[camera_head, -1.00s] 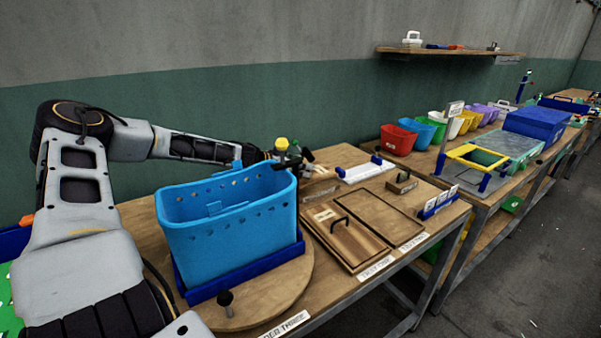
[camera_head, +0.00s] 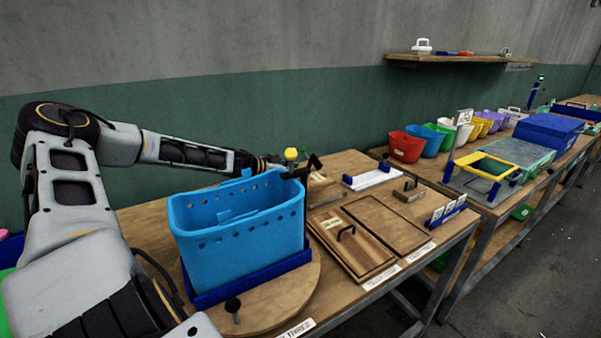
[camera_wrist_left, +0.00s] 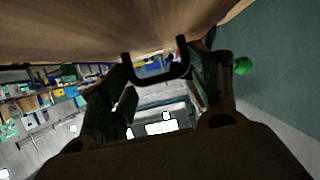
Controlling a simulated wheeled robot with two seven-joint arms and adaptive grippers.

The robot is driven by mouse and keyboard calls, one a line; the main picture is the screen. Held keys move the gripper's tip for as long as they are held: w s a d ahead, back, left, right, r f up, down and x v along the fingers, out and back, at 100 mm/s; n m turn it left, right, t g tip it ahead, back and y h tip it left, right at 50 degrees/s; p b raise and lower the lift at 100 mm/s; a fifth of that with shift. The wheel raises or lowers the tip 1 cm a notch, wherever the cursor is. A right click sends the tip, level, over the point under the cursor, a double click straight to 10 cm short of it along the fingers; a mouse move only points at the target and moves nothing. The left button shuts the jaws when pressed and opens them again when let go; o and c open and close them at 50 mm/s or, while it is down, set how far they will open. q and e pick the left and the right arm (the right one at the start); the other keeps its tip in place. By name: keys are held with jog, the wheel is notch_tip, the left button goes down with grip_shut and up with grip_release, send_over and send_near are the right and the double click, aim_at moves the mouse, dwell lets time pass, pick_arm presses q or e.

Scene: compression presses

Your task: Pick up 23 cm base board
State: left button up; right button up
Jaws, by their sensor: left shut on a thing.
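My left gripper (camera_head: 307,168) is behind the blue perforated basket, partly hidden by it. In the left wrist view the gripper (camera_wrist_left: 160,80) is shut on a black U-shaped handle (camera_wrist_left: 158,76). This handle meets a wooden board (camera_wrist_left: 90,30) that fills the top of that view. I take it for the base board, but its size cannot be read. Another striped wooden board (camera_head: 352,245) with a black handle lies in a wooden tray at the front of the table. My right gripper is not in view.
The blue basket (camera_head: 235,232) stands in a blue frame on a round wooden turntable (camera_head: 285,290). A white fixture (camera_head: 371,179), a small handled wooden block (camera_head: 409,193) and a blue card holder (camera_head: 447,214) are to the right. Coloured bins (camera_head: 406,146) stand on the farther table.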

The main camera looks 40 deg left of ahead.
pick_arm(q)
jog(key=shift+s+a, duration=0.2)
jog(key=shift+s, duration=0.35)
jog(key=shift+s+a, duration=0.15)
jog(key=shift+s, duration=0.4)
jog(key=shift+s+a, duration=0.15)
jog(key=shift+s, duration=0.4)
jog(key=shift+s+a, duration=0.15)
jog(key=shift+s, duration=0.35)
jog(key=s+a, duration=0.2)
jog(key=s, duration=0.6)
jog(key=shift+s+a, duration=0.2)
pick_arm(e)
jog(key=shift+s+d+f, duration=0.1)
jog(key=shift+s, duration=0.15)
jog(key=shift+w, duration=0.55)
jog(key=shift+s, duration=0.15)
